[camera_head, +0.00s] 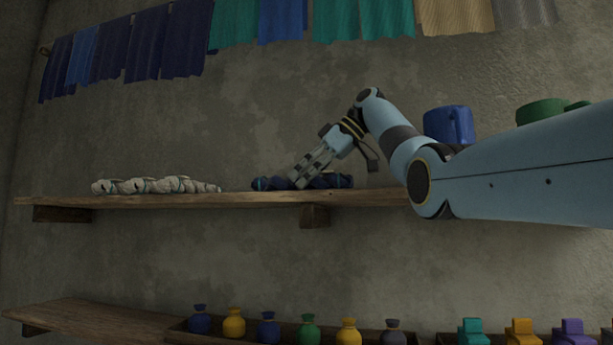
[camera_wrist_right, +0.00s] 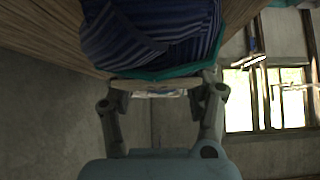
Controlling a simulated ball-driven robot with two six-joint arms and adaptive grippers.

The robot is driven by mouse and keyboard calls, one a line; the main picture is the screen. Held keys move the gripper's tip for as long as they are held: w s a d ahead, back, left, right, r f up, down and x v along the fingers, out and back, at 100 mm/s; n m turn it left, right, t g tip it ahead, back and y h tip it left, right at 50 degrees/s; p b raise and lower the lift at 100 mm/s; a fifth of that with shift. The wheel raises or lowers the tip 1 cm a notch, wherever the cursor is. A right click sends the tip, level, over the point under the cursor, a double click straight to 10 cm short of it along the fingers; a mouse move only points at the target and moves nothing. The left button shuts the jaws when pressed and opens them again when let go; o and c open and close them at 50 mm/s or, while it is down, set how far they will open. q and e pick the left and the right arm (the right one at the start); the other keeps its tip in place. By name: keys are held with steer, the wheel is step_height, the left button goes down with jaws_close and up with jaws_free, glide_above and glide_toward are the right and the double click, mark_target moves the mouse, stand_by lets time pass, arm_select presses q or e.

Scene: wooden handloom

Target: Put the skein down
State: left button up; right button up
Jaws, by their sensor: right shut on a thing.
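A dark blue skein (camera_head: 330,181) with a teal tie lies along the upper wooden shelf (camera_head: 240,200), right of its middle. My right gripper (camera_head: 302,178) reaches down to it from the upper right and is shut on it. In the right wrist view the skein (camera_wrist_right: 150,30) shows large, with dark and lighter blue strands and a teal band, between the fingers of my right gripper (camera_wrist_right: 160,90). It appears to rest on or just at the shelf; the exact contact is hidden. My left gripper is not in view.
White skeins (camera_head: 150,186) lie on the shelf's left part, with bare shelf between. A blue mug (camera_head: 449,125) and a green vessel (camera_head: 545,111) stand behind my right arm. Coloured cloths (camera_head: 285,20) hang above. Small bottles (camera_head: 234,322) stand in a tray below.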

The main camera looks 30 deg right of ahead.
steer(key=shift+a, duration=0.15)
steer(key=o, duration=1.2)
steer(key=shift+o, duration=0.2)
steer(key=shift+r, duration=0.15)
steer(key=shift+s+d+r, duration=0.2)
steer(key=shift+d, duration=0.05)
steer(key=b+v, duration=0.2)
steer(key=v, duration=0.7)
steer(key=shift+s+r, duration=0.15)
steer(key=shift+s, duration=0.05)
steer(key=shift+s+d+r, duration=0.2)
steer(key=shift+d, duration=0.05)
steer(key=shift+s+d+r+b, duration=0.2)
steer(key=shift+s+r+b, duration=0.05)
steer(key=shift+r+b, duration=0.2)
